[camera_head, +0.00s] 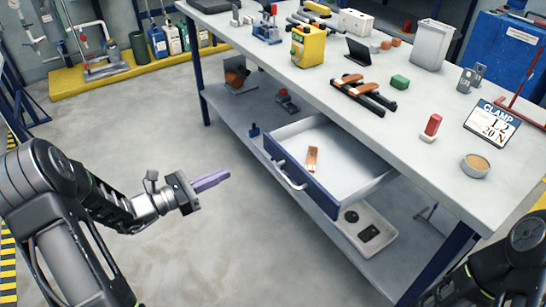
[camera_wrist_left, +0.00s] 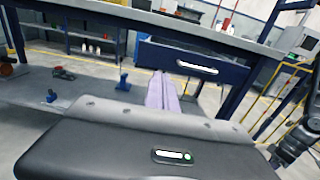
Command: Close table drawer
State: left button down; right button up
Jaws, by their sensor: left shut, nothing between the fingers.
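The table drawer (camera_head: 335,155) is pulled out from under the workbench top in the head view. It has a dark blue front and a pale handle (camera_head: 291,176). An orange-brown item (camera_head: 312,160) lies inside it. My left gripper (camera_head: 228,174), with purple fingers, is shut and empty. It is left of the drawer front, apart from the handle. In the left wrist view, the drawer front (camera_wrist_left: 218,62) and its handle (camera_wrist_left: 197,68) show ahead, beyond the shut fingers (camera_wrist_left: 162,90). My right arm shows at the lower right of the head view, but its gripper is out of view.
A lower shelf (camera_head: 240,115) holds a white tray (camera_head: 372,225) below the drawer. The floor left of the drawer is clear.

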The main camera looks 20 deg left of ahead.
aim_at(275, 152)
pick_arm(q)
jog(key=shift+d, duration=0.1)
jog(key=x, duration=1.4)
jog(key=shift+s+d, duration=0.1)
